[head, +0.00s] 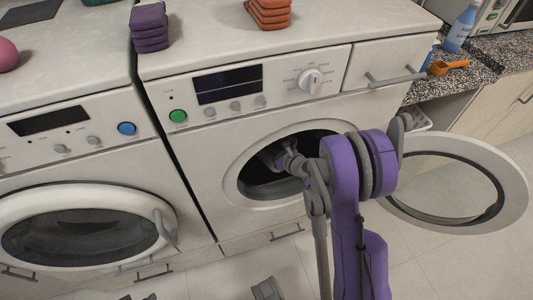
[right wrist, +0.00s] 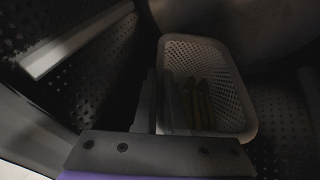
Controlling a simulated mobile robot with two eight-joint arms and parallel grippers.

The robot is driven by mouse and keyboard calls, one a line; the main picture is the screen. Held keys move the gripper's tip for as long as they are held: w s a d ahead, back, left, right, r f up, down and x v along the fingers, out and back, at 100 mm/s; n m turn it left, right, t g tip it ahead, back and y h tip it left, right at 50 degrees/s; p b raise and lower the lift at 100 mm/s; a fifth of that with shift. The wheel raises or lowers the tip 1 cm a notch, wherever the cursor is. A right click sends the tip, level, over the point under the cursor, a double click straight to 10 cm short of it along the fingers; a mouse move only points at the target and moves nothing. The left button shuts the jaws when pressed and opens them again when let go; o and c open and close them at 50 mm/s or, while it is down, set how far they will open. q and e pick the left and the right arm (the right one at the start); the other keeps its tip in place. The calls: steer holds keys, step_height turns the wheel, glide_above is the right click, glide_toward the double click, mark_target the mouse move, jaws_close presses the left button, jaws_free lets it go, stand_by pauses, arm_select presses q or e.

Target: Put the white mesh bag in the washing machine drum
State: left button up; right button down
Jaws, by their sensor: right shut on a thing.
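The white mesh bag (right wrist: 228,92) looks like a stiff, open, perforated basket in the right wrist view. It is inside the dark, perforated washing machine drum (right wrist: 285,125). My right gripper (right wrist: 180,82) is shut on it, with the fingers across its near left part. In the head view my right arm reaches through the round door opening of the right-hand washing machine (head: 200,140). The bag and the fingertips are hidden inside the drum there. My left gripper is not in view.
The round door (head: 513,190) stands wide open to the right of my right arm. A second machine with a shut door (head: 90,190) is on the left. Folded purple cloths (head: 149,28) and orange cloths (head: 268,12) lie on top. A drum paddle (right wrist: 75,40) shows inside.

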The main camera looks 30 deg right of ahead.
mark_target(267, 165)
step_height(267, 165, down, 3)
steer(key=shift+r+b, duration=0.1)
steer(key=shift+b, duration=0.25)
steer(key=shift+w+f, duration=0.25)
steer(key=shift+f, duration=0.1)
steer(key=shift+f, duration=0.1)
steer(key=c, duration=1)
jaws_free()
